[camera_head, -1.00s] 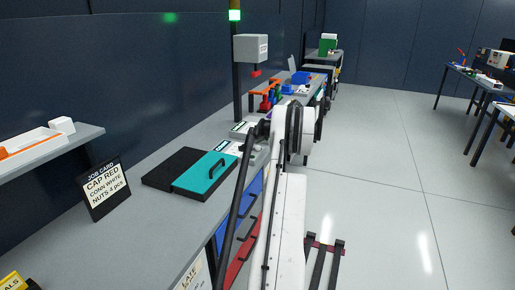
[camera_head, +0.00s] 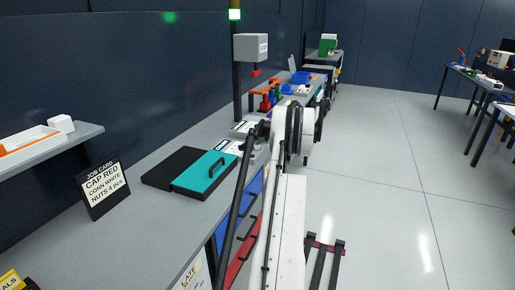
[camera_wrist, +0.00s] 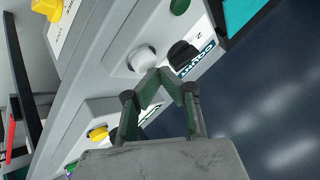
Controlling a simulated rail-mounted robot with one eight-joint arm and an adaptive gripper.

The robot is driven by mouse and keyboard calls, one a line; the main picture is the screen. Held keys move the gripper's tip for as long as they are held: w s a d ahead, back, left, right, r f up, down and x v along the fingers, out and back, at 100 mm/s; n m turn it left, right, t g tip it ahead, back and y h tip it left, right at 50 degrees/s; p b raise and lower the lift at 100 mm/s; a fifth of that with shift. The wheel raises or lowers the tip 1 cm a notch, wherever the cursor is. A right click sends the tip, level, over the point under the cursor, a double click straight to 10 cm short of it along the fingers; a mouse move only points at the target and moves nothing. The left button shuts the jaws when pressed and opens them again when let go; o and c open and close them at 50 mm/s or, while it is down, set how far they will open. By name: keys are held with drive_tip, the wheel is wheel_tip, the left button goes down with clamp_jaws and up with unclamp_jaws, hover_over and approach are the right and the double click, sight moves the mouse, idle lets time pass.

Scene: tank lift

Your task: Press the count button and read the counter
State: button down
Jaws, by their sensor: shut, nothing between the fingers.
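In the wrist view, a pale grey control box (camera_wrist: 108,68) fills the upper left. It carries a white round button (camera_wrist: 141,58), a black knob or button (camera_wrist: 183,54) and a label (camera_wrist: 200,62) that seems to read COUNT. My gripper (camera_wrist: 161,74) is shut and empty, its fingertips together over the box, just beside the white button in the picture. I cannot tell whether they touch anything. No counter reading is legible. In the head view, my arm hides the gripper; pale labelled boxes (camera_head: 228,146) stand on the bench near it.
A green button (camera_wrist: 180,6) and yellow knobs (camera_wrist: 97,133) are near in the wrist view. In the head view, a teal lid with a handle (camera_head: 205,176) and a job card (camera_head: 104,190) are on the bench (camera_head: 140,224). A grey box (camera_head: 250,47) hangs on a post behind.

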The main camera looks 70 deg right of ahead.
sight(258, 146)
drive_tip(key=shift+f+b, duration=0.4)
drive_tip(key=shift+f, duration=0.1)
idle(0.8)
drive_tip(key=shift+r, duration=0.95)
drive_tip(key=shift+r, duration=0.15)
drive_tip(key=shift+r+p, duration=1)
drive_tip(key=shift+r, duration=1.4)
